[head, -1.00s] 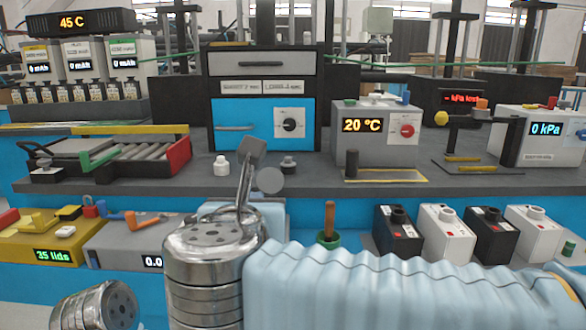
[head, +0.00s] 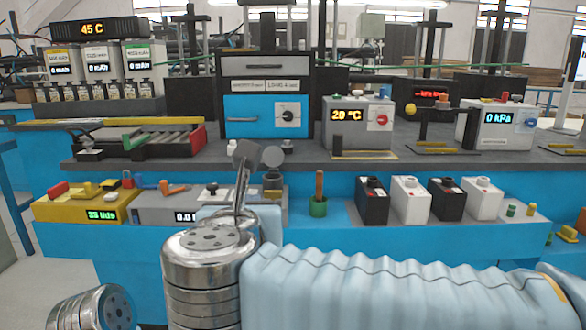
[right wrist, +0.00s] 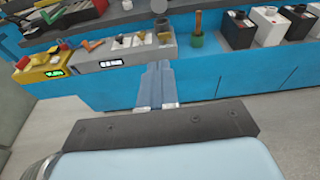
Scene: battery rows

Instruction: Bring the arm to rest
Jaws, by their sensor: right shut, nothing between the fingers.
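My right arm comes in from the right in the head view, with a pale blue sleeve and a ribbed metal wrist. Its gripper (head: 244,160) points up and away, in front of the bench's front edge. In the right wrist view the fingers of this gripper (right wrist: 156,82) are together with nothing between them, over the blue bench front and the floor. A ribbed metal part of my left arm shows at the lower left of the head view; the left gripper is out of frame.
The grey bench top (head: 330,162) holds a blue drawer cabinet (head: 252,117), a 20 °C unit (head: 344,134) and a kPa box (head: 500,124). The lower shelf carries a yellow box (head: 75,208), a green cup (head: 318,207) and black and white batteries (head: 410,200). Floor shows below.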

